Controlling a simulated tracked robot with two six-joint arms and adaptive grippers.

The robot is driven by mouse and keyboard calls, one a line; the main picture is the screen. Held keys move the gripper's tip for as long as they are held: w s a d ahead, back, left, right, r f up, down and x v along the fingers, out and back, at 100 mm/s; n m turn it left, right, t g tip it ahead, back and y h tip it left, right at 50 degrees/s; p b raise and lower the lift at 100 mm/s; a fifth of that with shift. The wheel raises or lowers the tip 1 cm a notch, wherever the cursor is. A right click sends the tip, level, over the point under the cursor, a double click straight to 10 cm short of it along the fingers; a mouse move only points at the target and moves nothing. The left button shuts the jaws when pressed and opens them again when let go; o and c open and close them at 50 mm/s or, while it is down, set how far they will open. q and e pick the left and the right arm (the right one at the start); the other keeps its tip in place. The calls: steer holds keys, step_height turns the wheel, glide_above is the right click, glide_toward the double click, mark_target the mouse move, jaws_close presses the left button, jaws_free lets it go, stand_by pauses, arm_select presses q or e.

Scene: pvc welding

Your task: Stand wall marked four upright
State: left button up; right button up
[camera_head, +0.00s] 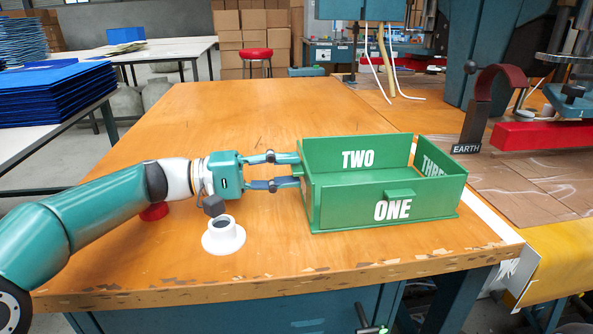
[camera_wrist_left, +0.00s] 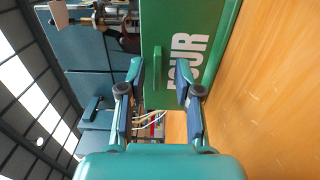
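The green wall marked FOUR (camera_wrist_left: 205,30) fills the upper middle of the left wrist view, its white lettering facing the camera. In the head view, this wall (camera_head: 309,195) is seen nearly edge-on at the left side of the green box and looks upright. The walls marked TWO (camera_head: 358,159), THREE (camera_head: 432,167) and ONE (camera_head: 392,210) stand on the other sides. My left gripper (camera_head: 299,170) is at wall four's outer face. Its fingers are spread, with a green handle strip (camera_wrist_left: 159,78) between them; gaps show on both sides. My right gripper is out of view.
A white flanged fitting (camera_head: 223,239) and a red object (camera_head: 154,211) are on the wooden table (camera_head: 240,110) near my left arm. An EARTH-labelled clamp stand (camera_head: 477,120) is behind right of the box. The table behind the box is clear.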

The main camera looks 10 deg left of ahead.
arm_select(q)
steer(key=v, duration=1.2)
steer(key=shift+f, duration=0.1)
